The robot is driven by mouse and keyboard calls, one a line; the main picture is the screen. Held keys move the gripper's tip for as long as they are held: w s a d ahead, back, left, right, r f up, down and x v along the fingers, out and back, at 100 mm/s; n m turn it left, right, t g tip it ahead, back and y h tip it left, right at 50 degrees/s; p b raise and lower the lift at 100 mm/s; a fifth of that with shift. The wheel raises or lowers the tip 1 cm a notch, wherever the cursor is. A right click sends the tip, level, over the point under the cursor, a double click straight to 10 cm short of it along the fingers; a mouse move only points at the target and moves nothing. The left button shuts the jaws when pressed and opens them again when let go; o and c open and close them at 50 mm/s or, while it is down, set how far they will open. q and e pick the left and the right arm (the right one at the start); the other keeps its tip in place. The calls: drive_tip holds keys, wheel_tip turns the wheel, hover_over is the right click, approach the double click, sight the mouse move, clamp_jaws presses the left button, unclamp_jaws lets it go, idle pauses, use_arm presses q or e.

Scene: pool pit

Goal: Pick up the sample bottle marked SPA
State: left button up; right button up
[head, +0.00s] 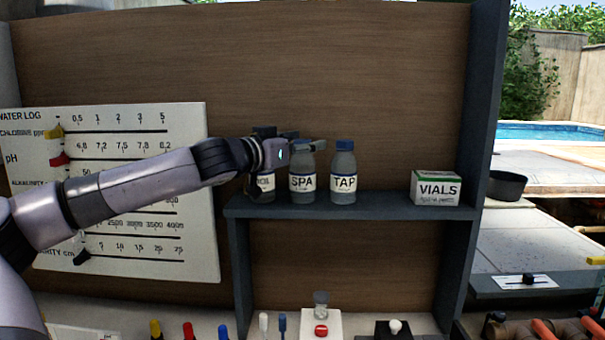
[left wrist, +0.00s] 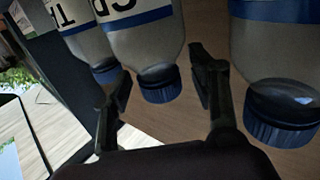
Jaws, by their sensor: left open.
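The SPA bottle (head: 302,183) stands upright on the grey shelf (head: 350,205), grey with a white label. In the left wrist view, which is upside down, the SPA bottle (left wrist: 147,45) shows its blue cap. My left gripper (head: 306,144) is at the height of that cap. In the left wrist view the gripper's fingers (left wrist: 158,92) are open, one on each side of the SPA cap. I cannot tell whether they touch it. The TAP bottle (head: 344,175) stands just right of SPA.
A white VIALS box (head: 436,188) stands further right on the shelf, with bare shelf between it and TAP. A white chart board (head: 190,240) with sliders is behind my left arm. Several coloured small items stand below at the front.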

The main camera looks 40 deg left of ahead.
use_arm(q)
clamp_jaws()
idle(0.8)
